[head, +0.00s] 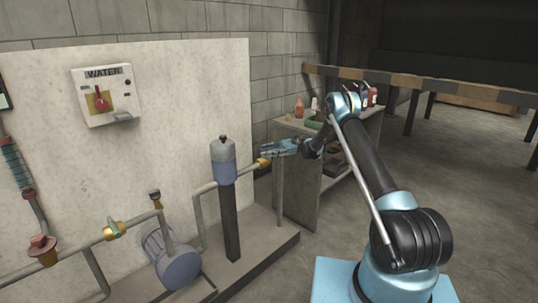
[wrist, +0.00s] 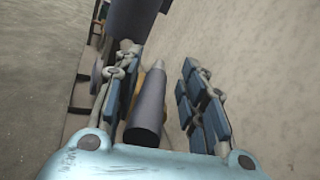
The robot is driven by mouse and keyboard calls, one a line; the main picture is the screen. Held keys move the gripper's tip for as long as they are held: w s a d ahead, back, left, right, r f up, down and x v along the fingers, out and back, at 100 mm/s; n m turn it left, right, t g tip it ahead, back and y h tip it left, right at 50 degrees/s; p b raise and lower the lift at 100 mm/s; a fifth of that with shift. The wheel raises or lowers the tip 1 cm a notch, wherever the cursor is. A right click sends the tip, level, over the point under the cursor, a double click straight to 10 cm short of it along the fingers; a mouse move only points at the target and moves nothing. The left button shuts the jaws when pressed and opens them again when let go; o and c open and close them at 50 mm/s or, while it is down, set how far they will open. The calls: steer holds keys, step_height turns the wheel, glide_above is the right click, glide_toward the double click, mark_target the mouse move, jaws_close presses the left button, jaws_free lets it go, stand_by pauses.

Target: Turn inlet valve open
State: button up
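The valve (head: 263,163) with a yellow body sits on the pipe at the right end of the pipework, beside the blue-grey filter housing. My gripper (head: 280,148) is right at this valve and hides part of it. In the wrist view my gripper (wrist: 161,62) has its two blue-padded fingers apart. A dark grey tapered piece (wrist: 148,108) with a paler tip lies between the fingers, nearer the left one. It may be the valve's handle; I cannot tell whether a finger touches it. A bit of yellow shows behind the left finger.
A filter housing (head: 223,160) stands on a dark post left of my gripper. Another yellow valve (head: 115,230) and a pump (head: 172,262) are further left. A water control box (head: 105,94) hangs on the panel. A shelf (head: 300,190) with bottles stands behind my arm.

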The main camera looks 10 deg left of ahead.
step_height(320, 180, up, 10)
steer(key=shift+f, duration=0.1)
stand_by(0.4)
steer(key=shift+c, duration=0.3)
